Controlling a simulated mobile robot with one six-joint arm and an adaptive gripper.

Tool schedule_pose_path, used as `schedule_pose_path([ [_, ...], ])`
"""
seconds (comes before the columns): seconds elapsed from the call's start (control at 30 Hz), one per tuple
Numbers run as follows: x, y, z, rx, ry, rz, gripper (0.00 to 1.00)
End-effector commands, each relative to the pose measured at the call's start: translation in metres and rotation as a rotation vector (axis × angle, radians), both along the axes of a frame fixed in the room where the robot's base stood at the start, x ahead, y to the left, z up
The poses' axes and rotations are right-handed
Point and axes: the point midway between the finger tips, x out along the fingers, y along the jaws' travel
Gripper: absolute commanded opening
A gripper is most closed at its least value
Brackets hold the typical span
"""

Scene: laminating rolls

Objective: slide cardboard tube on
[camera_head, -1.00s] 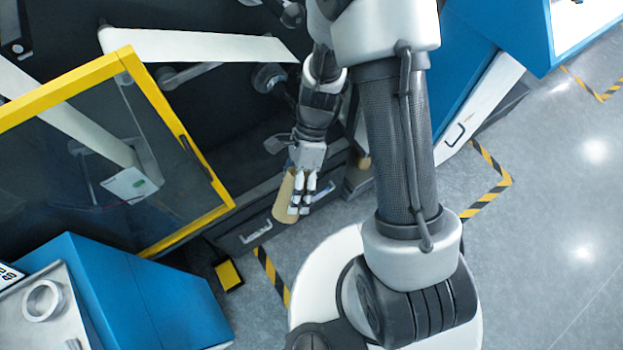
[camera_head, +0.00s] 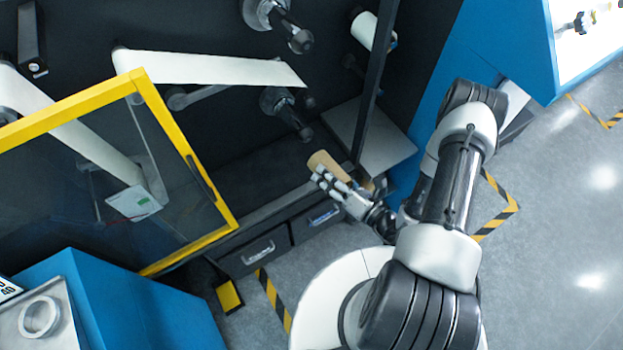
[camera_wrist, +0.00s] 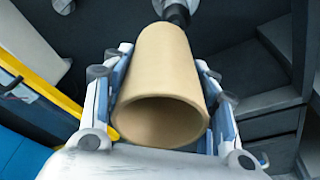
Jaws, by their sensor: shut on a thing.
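A tan cardboard tube (camera_wrist: 165,72) is held between the fingers of my gripper (camera_wrist: 163,100); its open near end faces the wrist camera. In the head view the tube (camera_head: 327,163) sticks out beyond my gripper (camera_head: 338,184), pointing up and left into the machine. A dark spindle (camera_head: 290,115) with a round flange stands just above and left of the tube. In the wrist view a dark spindle end (camera_wrist: 176,10) shows right behind the tube's far end. Whether the tube touches or encloses it cannot be told, as the tube hides part of it.
A yellow-framed clear door (camera_head: 185,135) stands open at the left. White film (camera_head: 215,69) runs across the machine above. Another spindle (camera_head: 280,20) is higher up. A dark post (camera_head: 371,85) and grey shelf (camera_head: 385,145) lie right of the tube. Drawers (camera_head: 262,253) are below.

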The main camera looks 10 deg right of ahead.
Motion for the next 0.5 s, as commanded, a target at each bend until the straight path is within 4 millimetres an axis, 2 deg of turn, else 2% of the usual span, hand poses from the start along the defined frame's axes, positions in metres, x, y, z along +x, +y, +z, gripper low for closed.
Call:
schedule_pose_path([
  [0.2,0.001,-0.013,-0.007,0.009,-0.024,-0.072,0.29],
  [0.5,0.014,-0.008,-0.007,0.008,-0.025,-0.069,0.29],
])
